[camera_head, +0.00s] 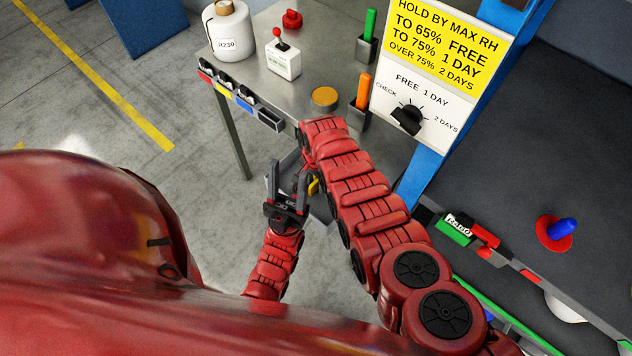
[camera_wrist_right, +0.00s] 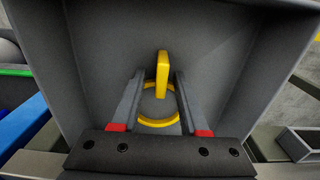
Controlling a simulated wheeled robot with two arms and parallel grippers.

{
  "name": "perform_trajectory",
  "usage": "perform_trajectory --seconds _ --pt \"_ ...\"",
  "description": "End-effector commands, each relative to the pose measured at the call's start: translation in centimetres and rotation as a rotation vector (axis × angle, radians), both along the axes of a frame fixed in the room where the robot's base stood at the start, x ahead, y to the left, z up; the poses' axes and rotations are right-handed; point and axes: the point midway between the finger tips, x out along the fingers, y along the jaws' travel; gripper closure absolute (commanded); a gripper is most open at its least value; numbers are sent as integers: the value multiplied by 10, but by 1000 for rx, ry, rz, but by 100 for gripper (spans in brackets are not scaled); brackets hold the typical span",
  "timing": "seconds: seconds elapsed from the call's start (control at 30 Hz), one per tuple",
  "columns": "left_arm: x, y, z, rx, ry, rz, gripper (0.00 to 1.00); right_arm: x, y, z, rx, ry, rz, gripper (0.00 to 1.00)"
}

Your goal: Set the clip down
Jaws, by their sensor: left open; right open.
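The yellow clip (camera_wrist_right: 163,75), an upright tab with a yellow ring (camera_wrist_right: 158,122) at its foot, shows in the right wrist view inside a grey bin (camera_wrist_right: 100,60). My right gripper (camera_wrist_right: 158,78) is open, with its two fingers on either side of the clip and gaps visible beside the tab. I cannot tell whether the ring rests on the bin floor. In the head view only a bit of yellow (camera_head: 313,187) shows beside my right arm, which hides most of that gripper. My left gripper (camera_head: 287,172) is open and empty, with its fingers pointing up the picture.
A metal table (camera_head: 330,60) holds a white canister (camera_head: 228,32), a joystick box (camera_head: 283,60), an orange disc (camera_head: 325,97) and small holders. A sign panel with a dial (camera_head: 408,118) stands at its right. A dark bench (camera_head: 560,150) lies further right.

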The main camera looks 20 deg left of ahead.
Motion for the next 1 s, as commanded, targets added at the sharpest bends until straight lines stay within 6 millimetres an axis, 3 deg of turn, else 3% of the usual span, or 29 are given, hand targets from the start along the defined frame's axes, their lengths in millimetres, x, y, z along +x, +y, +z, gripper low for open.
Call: perform_trajectory --seconds 0.37,0.67,1.0 --pt "0 0 27 0 0 0 50 1 1 39 3 -4 0 56" --pt "0 0 12 0 0 0 50 2 0 67 4 -5 -1 56" --pt "0 0 -7 0 0 0 50 1 1 114 3 -2 0 56"
